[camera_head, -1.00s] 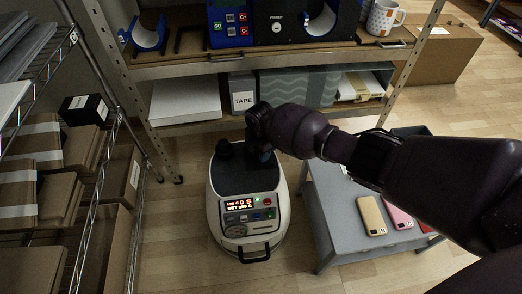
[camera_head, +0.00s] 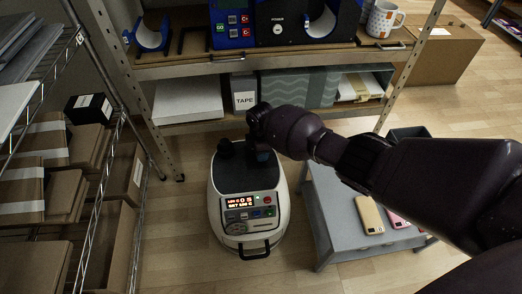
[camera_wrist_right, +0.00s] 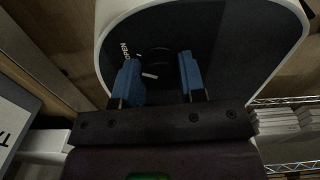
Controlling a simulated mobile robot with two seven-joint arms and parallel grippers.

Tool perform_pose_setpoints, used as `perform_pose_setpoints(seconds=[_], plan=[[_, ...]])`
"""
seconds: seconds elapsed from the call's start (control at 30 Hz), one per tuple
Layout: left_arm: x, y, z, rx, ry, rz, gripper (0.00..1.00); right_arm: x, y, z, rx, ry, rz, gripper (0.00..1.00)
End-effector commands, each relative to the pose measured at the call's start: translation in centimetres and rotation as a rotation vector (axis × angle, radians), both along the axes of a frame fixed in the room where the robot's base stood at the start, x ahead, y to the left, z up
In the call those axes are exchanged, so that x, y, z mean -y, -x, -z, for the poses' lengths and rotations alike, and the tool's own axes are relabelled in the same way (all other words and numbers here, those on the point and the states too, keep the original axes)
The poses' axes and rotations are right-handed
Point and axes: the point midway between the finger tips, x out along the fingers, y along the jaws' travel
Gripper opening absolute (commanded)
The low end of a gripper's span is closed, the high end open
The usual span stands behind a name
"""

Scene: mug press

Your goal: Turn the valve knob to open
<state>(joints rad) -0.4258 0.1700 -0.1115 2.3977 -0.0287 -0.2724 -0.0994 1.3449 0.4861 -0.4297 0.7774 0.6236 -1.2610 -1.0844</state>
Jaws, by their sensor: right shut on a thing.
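The valve knob (camera_wrist_right: 158,58) is black and round, with a short white mark on it. It sits on the dark top of a white machine (camera_head: 223,238), beside white lettering that seems to read OPEN. My right gripper (camera_wrist_right: 160,80) has its blue fingers on either side of the knob and is shut on it. In the head view my right gripper (camera_head: 262,154) is over the far right part of the machine's top, and it hides the knob. My left gripper is not in view.
A grey table (camera_head: 334,228) with phones stands right of the machine. A metal shelf (camera_head: 190,70) with a TAPE box (camera_head: 244,94) is behind. A wire rack with cartons (camera_head: 30,180) is at the left. Another dark rounded part (camera_head: 224,149) stands on the machine's top.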

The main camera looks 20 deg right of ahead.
Motion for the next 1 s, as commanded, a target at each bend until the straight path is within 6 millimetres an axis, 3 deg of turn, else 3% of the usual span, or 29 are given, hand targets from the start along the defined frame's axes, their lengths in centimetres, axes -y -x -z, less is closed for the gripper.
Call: perform_pose_setpoints(seconds=[0.2,0.23,0.4,0.73,1.0], plan=[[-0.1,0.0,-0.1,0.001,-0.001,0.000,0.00,0.0,0.1,0.1,-0.002,-0.001,0.002,0.14],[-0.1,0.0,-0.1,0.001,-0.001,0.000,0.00,0.0,0.1,0.1,-0.002,-0.001,0.002,0.41],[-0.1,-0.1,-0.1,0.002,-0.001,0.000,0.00,0.0,0.1,0.1,-0.002,0.000,0.001,0.63],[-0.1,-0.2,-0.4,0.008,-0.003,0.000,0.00,0.0,-0.1,-0.6,0.002,-0.001,0.000,0.63],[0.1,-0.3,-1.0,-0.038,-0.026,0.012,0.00,0.0,-0.4,-5.4,0.014,-0.002,0.000,0.63]])
